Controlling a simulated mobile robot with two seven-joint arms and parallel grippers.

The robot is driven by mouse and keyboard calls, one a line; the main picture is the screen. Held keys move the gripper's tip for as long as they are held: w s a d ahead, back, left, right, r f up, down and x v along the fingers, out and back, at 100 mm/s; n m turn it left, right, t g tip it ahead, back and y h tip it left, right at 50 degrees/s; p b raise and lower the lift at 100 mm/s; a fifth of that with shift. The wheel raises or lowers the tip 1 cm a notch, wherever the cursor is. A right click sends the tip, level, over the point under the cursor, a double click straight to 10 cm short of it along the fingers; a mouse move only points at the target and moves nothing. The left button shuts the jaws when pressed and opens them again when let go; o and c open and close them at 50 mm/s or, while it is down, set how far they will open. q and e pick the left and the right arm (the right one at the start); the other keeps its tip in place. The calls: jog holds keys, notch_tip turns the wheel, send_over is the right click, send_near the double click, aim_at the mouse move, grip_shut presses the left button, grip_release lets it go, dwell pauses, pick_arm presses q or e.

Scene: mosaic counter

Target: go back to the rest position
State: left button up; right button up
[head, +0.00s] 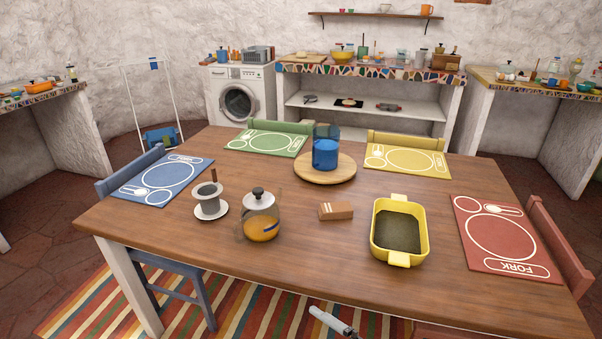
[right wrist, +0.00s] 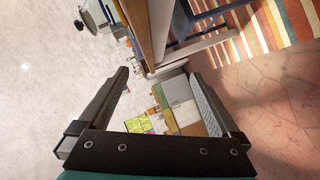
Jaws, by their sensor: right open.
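My right gripper (right wrist: 157,76) shows in the right wrist view with its two dark fingers wide apart and nothing between them. In that view, the edge of the wooden table, a blue chair and the striped rug appear beyond the fingers. In the head view, a pale, dark-tipped part shows at the bottom edge, and I cannot tell which part it is. My left gripper is not in view.
The wooden table (head: 292,200) bears a glass pot (head: 261,222), a yellow dish (head: 380,237), a brown block (head: 336,211), a blue-filled glass (head: 325,153) on a round board and several placemats. A blue chair (head: 186,285) and striped rug (head: 96,310) are near its front left.

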jog(key=s+d+f+m+g+h, duration=0.1)
jog(key=s+d+f+m+h, duration=0.3)
jog(key=s+d+f+m, duration=0.45)
jog(key=s+d+f+m+g+h, duration=0.1)
jog(key=s+d+f+m+h, duration=0.4)
jog(key=f, duration=0.6)
jog(key=s+d+f+m+g+h, duration=0.1)
jog(key=s+f+m+g, duration=0.2)
jog(key=s, duration=0.9)
jog(key=s+f+m+g, duration=0.3)
jog(key=s+f+g, duration=0.1)
jog(key=s, duration=0.9)
jog(key=shift+s+d+f+h, duration=0.2)
jog(key=shift+d+f+h, duration=0.2)
jog(key=shift+f, duration=0.25)
